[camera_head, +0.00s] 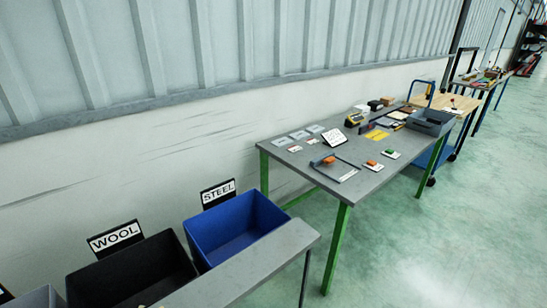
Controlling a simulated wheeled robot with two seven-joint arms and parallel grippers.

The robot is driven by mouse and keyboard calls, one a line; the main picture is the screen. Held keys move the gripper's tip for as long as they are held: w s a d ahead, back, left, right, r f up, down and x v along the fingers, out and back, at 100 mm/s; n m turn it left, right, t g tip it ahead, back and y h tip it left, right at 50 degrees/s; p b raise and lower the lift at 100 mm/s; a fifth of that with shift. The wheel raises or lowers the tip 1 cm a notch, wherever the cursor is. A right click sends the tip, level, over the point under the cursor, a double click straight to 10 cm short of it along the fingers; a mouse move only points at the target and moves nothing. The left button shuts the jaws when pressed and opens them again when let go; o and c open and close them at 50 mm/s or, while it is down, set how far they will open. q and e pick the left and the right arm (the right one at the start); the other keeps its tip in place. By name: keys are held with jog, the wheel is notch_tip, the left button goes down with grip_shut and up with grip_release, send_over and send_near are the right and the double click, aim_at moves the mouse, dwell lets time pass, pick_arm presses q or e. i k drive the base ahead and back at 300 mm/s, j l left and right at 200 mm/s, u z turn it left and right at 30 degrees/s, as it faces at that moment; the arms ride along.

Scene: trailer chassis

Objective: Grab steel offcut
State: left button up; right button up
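I cannot pick out a steel offcut for certain in the head view. A sign reading STEEL (218,192) stands behind a blue bin (268,215) at the lower middle; the part of the bin's inside that shows looks empty. A grey table with green legs (287,157) holds several small items too small to identify surely. Among them is an orange and dark item (329,160) on a grey flat tray or board. Neither of my grippers is in view.
A grey bench edge (245,268) runs in front of both bins. A grey crate (431,122) sits at the table's far end. Open green floor (450,220) lies right.

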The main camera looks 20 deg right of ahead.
aim_at(436, 121)
jog(key=i+l+z, duration=0.25)
jog(key=l, duration=0.45)
jog(key=i+l+z, duration=0.2)
jog(key=l, duration=0.55)
jog(key=i+l+z, duration=0.25)
jog(key=l, duration=0.4)
jog(key=i+l+z, duration=0.25)
jog(key=l, duration=0.4)
jog(key=i+l+z, duration=0.25)
jog(key=i+l, duration=0.15)
jog(key=i+l+z, duration=0.2)
jog(key=i+l, duration=0.2)
jog(key=l, duration=0.15)
jog(key=i+l, duration=0.25)
jog(key=i, duration=0.15)
